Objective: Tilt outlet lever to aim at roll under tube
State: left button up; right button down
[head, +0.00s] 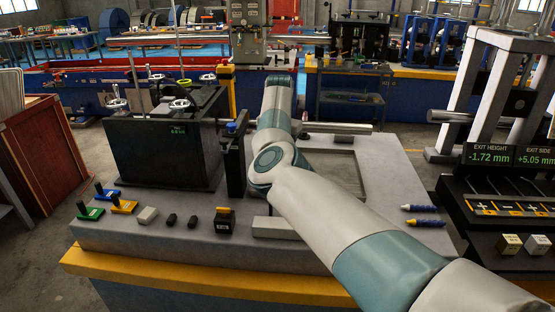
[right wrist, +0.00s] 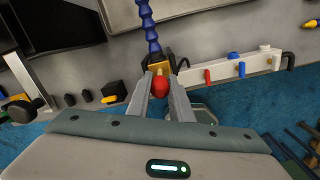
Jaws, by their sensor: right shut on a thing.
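In the right wrist view my right gripper (right wrist: 160,82) is shut on a red knob (right wrist: 159,88), which looks like the end of the outlet lever. A brass-coloured block (right wrist: 159,68) sits just beyond the knob, and a blue jointed hose (right wrist: 148,28) runs up from it. In the head view my right arm reaches to the middle of the bench and hides the gripper and knob. A metal tube (head: 340,128) shows to the right of the arm. I cannot make out the roll under it. My left gripper is not in view.
A dark tank (head: 165,150) stands on the grey bench left of my arm. Coloured valves and small blocks lie along its front. The right console display (head: 490,155) reads exit height -1.72 mm and exit side +5.05 mm.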

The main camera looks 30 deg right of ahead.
jog(key=shift+d, duration=0.1)
jog(key=c, duration=1.6)
grip_release()
jog(key=shift+w, duration=0.1)
jog(key=shift+r+b, duration=0.45)
jog(key=shift+r, duration=0.35)
jog(key=r+b, duration=0.1)
jog(key=r, duration=0.4)
jog(key=r+b, duration=0.1)
jog(key=r, duration=0.4)
jog(key=r+b, duration=0.1)
jog(key=r, duration=0.4)
jog(key=shift+s+a+r, duration=0.25)
jog(key=shift+s+r, duration=0.05)
jog(key=shift+s, duration=0.05)
